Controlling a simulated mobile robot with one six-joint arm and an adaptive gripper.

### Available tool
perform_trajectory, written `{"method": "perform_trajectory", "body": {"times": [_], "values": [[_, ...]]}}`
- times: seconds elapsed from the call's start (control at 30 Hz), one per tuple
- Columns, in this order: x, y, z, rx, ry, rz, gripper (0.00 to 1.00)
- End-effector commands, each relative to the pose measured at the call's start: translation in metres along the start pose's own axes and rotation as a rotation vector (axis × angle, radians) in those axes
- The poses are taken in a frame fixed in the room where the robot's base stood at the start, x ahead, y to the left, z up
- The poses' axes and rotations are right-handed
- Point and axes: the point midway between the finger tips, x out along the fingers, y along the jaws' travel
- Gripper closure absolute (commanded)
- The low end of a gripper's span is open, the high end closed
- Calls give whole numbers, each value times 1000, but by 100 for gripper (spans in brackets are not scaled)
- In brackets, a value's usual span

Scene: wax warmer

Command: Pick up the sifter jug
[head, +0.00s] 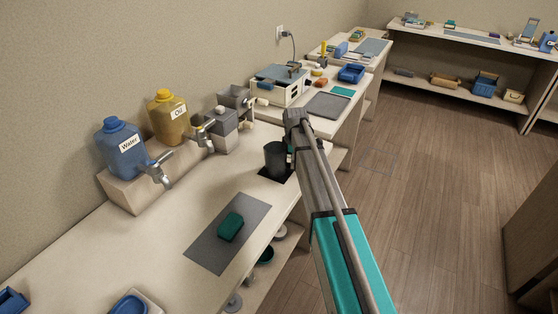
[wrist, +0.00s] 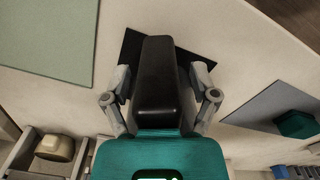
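The sifter jug appears to be the dark grey cup (head: 275,158) standing upright on a small black mat near the front edge of the counter in the head view. My gripper (head: 291,155) is right beside it, on its right side, and is partly hidden by my arm. In the wrist view a black part, seemingly of the jug (wrist: 158,75), stands between the two grey fingers of my gripper (wrist: 160,78). Narrow gaps seem to show on both sides of it, so the fingers look open around it. I cannot tell whether this is its handle or body.
A blue water jug (head: 122,150) and a yellow oil jug (head: 167,115) with taps stand on a raised block at the left. A green block (head: 231,226) lies on a grey mat (head: 206,250). A white appliance (head: 283,86) and grey tray (head: 328,105) are beyond.

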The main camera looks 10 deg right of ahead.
Motion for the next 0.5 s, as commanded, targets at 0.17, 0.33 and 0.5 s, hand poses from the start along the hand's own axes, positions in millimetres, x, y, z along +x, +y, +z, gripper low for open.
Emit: {"method": "perform_trajectory", "body": {"times": [0.17,0.33,0.5], "values": [[0,0,0,0,0,0,65],[0,0,0,0,0,0,96],[0,0,0,0,0,0,100]]}}
